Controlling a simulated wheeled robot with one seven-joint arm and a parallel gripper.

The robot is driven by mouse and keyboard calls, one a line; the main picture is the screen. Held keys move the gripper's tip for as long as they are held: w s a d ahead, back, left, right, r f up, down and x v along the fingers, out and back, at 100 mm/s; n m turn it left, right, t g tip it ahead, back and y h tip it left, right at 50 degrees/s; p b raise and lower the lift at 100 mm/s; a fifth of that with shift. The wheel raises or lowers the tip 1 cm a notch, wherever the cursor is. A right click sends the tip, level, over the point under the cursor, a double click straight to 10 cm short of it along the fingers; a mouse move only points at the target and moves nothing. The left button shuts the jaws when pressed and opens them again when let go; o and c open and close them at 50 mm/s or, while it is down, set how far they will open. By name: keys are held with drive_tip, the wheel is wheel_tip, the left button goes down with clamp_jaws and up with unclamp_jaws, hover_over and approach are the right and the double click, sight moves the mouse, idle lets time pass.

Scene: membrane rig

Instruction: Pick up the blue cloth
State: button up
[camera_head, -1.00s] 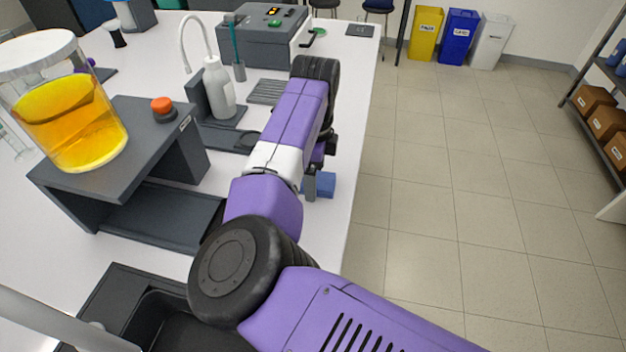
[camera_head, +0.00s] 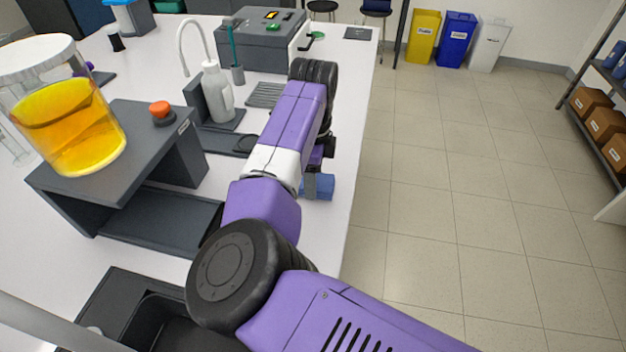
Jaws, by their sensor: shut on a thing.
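The blue cloth (camera_head: 324,186) is a small blue patch at the right edge of the white bench, partly hidden behind my arm. My gripper (camera_head: 311,184) reaches down to it, with a grey finger in front of the blue. The gripper is shut on the cloth. The other finger and the rest of the cloth are hidden. I cannot tell whether the cloth touches the bench top.
A grey stand (camera_head: 115,150) carries a jar of yellow liquid (camera_head: 65,120) and an orange knob (camera_head: 161,109). A white wash bottle (camera_head: 217,92) stands left of my arm. A grey machine (camera_head: 262,45) is at the back. Open floor lies right of the bench.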

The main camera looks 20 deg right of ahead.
wheel_tip(320, 180, up, 20)
drive_tip(key=b, duration=0.1)
drive_tip(key=shift+f, duration=0.2)
drive_tip(key=o, duration=0.7)
drive_tip(key=shift+c, duration=0.2)
drive_tip(key=c, duration=0.5)
drive_tip(key=shift+f, duration=0.1)
